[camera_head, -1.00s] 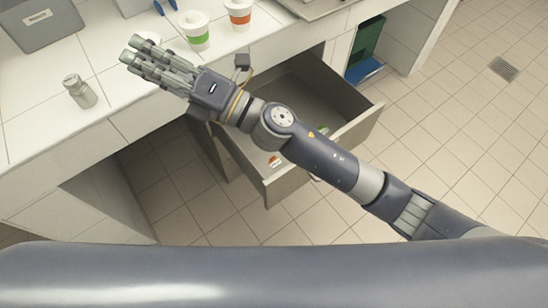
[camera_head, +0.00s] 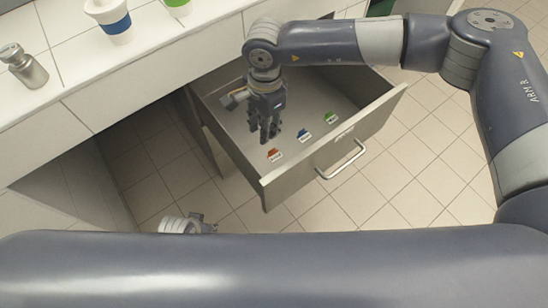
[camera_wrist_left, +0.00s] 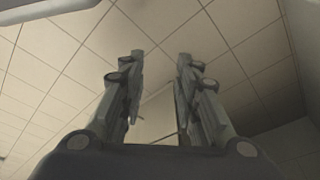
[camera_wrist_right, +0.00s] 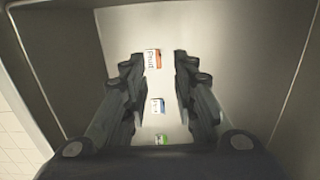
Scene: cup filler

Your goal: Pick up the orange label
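The orange label (camera_head: 274,154), a small white card with an orange band, lies on the drawer floor near its front left corner. In the right wrist view the orange label (camera_wrist_right: 152,60) shows between and beyond the fingertips. My right gripper (camera_head: 264,137) points down inside the open drawer (camera_head: 330,150), just behind and left of the orange label. Its fingers (camera_wrist_right: 155,75) are apart and empty; the height gap to the label is unclear. My left gripper (camera_head: 208,226) is low at the bottom left, over the floor; its fingers (camera_wrist_left: 160,75) are apart and empty.
A blue label (camera_head: 304,134) and a green label (camera_head: 331,117) lie in a row with the orange one. A blue-banded cup (camera_head: 112,18), a green-banded cup (camera_head: 178,4) and a metal shaker (camera_head: 24,66) stand on the counter.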

